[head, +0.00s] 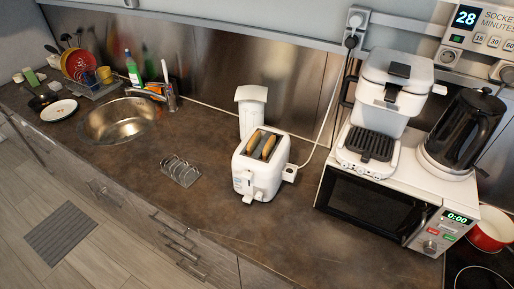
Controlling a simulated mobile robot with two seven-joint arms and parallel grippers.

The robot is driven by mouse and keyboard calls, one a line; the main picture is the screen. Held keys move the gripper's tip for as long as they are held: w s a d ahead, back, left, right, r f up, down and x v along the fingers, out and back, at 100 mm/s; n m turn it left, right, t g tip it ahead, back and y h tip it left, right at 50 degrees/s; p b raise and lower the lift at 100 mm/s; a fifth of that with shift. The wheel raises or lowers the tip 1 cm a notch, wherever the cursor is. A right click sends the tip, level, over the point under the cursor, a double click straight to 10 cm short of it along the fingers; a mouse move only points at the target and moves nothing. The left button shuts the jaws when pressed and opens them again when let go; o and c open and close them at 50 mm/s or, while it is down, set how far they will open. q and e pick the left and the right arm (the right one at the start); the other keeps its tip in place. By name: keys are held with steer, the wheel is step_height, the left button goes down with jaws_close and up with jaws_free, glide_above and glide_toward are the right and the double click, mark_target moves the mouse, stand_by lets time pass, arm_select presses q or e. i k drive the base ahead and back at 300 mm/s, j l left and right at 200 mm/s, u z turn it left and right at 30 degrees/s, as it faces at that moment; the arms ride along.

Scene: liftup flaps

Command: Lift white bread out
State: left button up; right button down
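The white bread (268,147) shows as two browned slices standing upright in the slots of a white toaster (256,178). Their top edges stick up a little above the slots; the lower parts are hidden inside. The toaster stands on the dark counter in the middle of the head view, with its lever and knob side facing the front left. Neither of my grippers is in view.
A metal toast rack (181,171) stands left of the toaster. A white appliance (251,108) is close behind it. A microwave (378,204) with a coffee machine (378,110) and black kettle (463,130) on top stands right. The counter front is clear.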

mark_target(253, 143)
steer(key=i+j, duration=0.2)
steer(key=j, duration=0.2)
steer(key=i+j, duration=0.15)
steer(key=j, duration=0.25)
steer(key=i+j+z, duration=0.1)
steer(key=j, duration=0.25)
steer(key=i+j, duration=0.25)
steer(key=j, duration=0.15)
